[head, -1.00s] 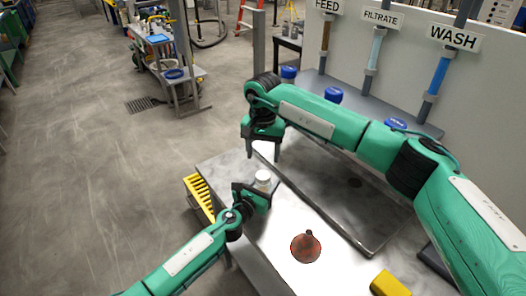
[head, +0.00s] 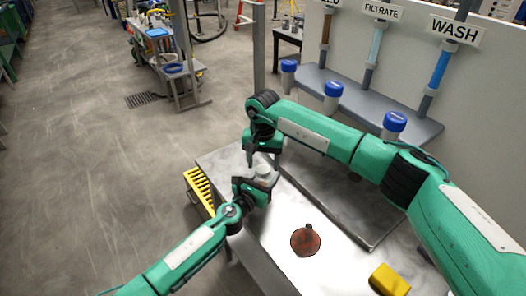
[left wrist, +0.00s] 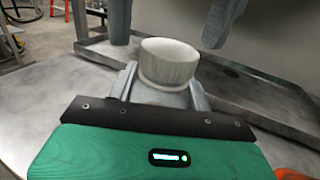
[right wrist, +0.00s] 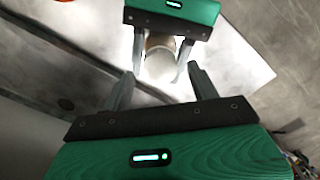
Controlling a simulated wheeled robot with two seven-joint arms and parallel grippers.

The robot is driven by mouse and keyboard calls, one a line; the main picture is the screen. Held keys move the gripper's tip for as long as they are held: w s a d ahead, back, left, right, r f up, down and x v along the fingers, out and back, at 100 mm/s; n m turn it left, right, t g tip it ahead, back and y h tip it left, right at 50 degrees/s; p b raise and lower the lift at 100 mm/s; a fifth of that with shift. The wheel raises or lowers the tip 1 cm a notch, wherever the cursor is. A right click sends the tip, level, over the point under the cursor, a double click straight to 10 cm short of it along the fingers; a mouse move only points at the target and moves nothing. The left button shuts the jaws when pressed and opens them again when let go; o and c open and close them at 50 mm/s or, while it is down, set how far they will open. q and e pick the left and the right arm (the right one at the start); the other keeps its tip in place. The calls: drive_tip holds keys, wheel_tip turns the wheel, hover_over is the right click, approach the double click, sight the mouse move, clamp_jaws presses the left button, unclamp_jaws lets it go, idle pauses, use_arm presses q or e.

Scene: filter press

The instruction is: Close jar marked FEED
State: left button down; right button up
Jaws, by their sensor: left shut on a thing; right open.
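My left gripper (head: 262,188) is shut on a small jar (head: 264,171) with a white top, held upright near the table's far-left corner. In the left wrist view its wide, ribbed white lid (left wrist: 168,62) sits between the fingers' upper ends; I cannot tell whether it is fully seated. No FEED mark is readable on the jar. My right gripper (head: 264,157) is open and just above the jar. In the right wrist view its fingers (right wrist: 160,80) point at the jar's top (right wrist: 160,62), one to each side, seemingly without touching it.
A metal tray (head: 350,215) lies on the table, with a reddish-brown funnel-like object (head: 305,240) and a yellow block (head: 390,280) nearby. A yellow rack (head: 199,190) is at the left edge. Three blue-lidded containers (head: 333,95) stand on the grey shelf behind my right arm.

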drive_tip(key=shift+f, duration=0.95)
